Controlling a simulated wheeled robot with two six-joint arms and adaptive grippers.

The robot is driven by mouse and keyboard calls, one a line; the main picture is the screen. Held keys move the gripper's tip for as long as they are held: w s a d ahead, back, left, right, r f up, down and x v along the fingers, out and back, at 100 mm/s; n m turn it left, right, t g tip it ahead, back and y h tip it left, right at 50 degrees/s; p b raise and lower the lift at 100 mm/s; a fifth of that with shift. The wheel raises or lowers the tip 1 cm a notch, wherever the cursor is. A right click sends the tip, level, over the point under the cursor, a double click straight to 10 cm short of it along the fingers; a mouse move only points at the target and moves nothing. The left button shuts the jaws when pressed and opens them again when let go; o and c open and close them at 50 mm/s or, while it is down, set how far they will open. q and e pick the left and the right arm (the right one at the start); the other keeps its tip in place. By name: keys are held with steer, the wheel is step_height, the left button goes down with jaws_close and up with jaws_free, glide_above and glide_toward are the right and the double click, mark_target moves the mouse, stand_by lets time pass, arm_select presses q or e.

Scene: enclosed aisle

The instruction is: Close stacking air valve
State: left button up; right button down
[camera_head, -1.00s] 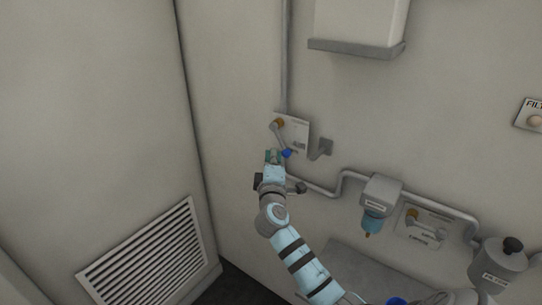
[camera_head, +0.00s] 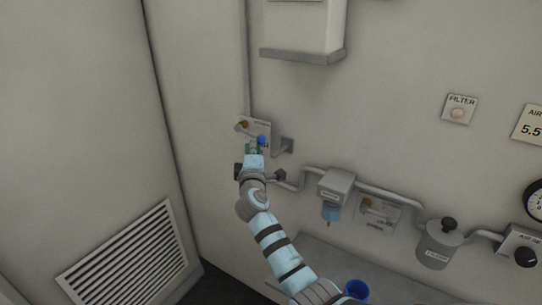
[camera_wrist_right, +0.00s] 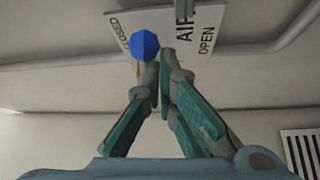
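The valve (camera_head: 243,125) is on a small labelled plate on the far wall, with a brass pivot and a lever ending in a blue knob (camera_head: 261,139). The lever points right and slightly down in the head view. In the right wrist view the plate (camera_wrist_right: 208,40) reads CLOSED and OPEN, and the blue knob (camera_wrist_right: 144,45) shows just left of my fingertips. My right gripper (camera_head: 254,148) is at the knob; its fingertips (camera_wrist_right: 159,74) are together with nothing visible between them. Contact with the lever is unclear. My left gripper is out of view.
Pipes run right along the wall to a filter unit (camera_head: 335,186), a second valve plate (camera_head: 385,214) and a grey canister (camera_head: 438,245). A white box (camera_head: 303,25) hangs above. A vent grille (camera_head: 122,262) is on the left wall. A blue round thing (camera_head: 356,288) is below.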

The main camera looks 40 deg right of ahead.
step_height(320, 180, down, 4)
steer(key=w+a+b, duration=0.1)
steer(key=a+b, duration=0.1)
steer(key=b, duration=0.1)
steer(key=s+a+r+p, duration=0.1)
steer(key=s+a+r, duration=0.4)
steer(key=a+r, duration=0.1)
steer(key=shift+s+a+p, duration=0.2)
steer(key=shift+s+p, duration=0.15)
steer(key=shift+s, duration=0.05)
